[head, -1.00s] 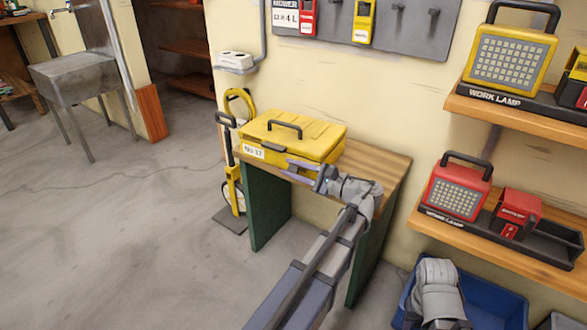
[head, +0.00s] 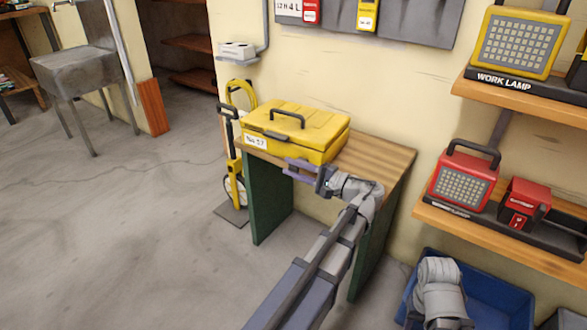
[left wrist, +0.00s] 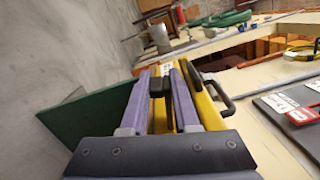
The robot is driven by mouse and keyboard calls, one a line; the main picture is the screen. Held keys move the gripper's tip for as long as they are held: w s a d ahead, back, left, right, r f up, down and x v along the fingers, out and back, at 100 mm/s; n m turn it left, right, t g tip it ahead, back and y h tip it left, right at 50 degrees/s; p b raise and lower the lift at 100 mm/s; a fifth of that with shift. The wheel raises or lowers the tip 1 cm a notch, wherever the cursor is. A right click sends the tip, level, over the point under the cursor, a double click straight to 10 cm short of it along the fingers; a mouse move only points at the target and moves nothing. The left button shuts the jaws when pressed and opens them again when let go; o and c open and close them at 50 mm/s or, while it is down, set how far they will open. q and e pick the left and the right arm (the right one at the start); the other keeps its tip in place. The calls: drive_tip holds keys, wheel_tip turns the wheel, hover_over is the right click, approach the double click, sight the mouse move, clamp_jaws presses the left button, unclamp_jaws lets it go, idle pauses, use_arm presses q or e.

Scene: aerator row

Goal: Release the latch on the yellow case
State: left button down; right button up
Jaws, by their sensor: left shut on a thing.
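The yellow case (head: 297,130) stands on the wooden-topped bench with its lid down. It has a black carrying handle (head: 287,117) on top and a dark latch piece (head: 277,137) at its front edge. My left gripper (head: 296,168) is at the front face of the case, just below the lid. In the left wrist view its two purple fingers (left wrist: 160,95) stand either side of a small black part (left wrist: 157,86), which looks like the latch, against the yellow case (left wrist: 207,108). The fingers partly hide it, so I cannot tell whether it is loose. My right gripper is not seen.
The bench (head: 385,158) has bare wood right of the case. A yellow-and-black upright tool (head: 232,150) stands left of it. Shelves at right hold a red lamp (head: 465,178) and a yellow lamp (head: 513,42). A blue bin (head: 495,290) is below.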

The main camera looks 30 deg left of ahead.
use_arm(q)
drive_tip(key=shift+s+f, duration=0.15)
drive_tip(key=shift+f, duration=0.1)
drive_tip(key=c, duration=0.8)
unclamp_jaws()
drive_tip(key=shift+d, duration=0.1)
drive_tip(key=d, duration=0.7)
drive_tip(key=shift+d, duration=0.35)
